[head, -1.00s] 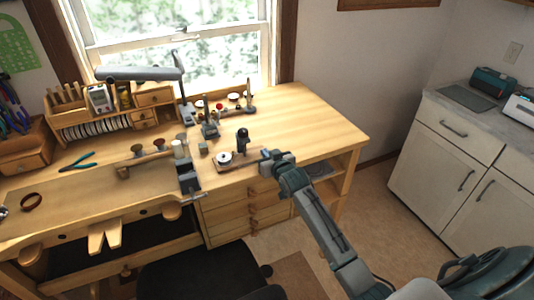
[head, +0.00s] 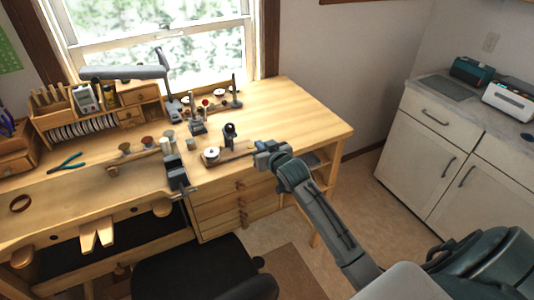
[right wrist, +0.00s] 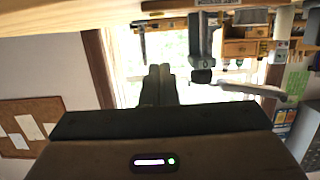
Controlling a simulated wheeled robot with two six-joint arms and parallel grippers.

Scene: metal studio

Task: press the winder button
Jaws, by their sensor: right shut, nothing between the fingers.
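The winder (head: 229,155) sits on the bench top near its front edge. It has a flat wooden base, a white spool (head: 211,153) and a dark upright post (head: 229,134). I cannot make out its button. My right gripper (head: 262,152) is just right of the winder's base, low over the bench; whether it touches is unclear. In the right wrist view, which is upside down, its shut, empty fingers (right wrist: 159,84) point toward the window. A grey upright part (right wrist: 203,45), likely the winder's post, stands right of them. My left gripper is not in view.
A dark vise-like block (head: 177,170) stands left of the winder at the bench edge. Small tools on stands (head: 197,125) and a lamp (head: 125,73) are behind. The bench top (head: 300,115) behind and right of my gripper is clear.

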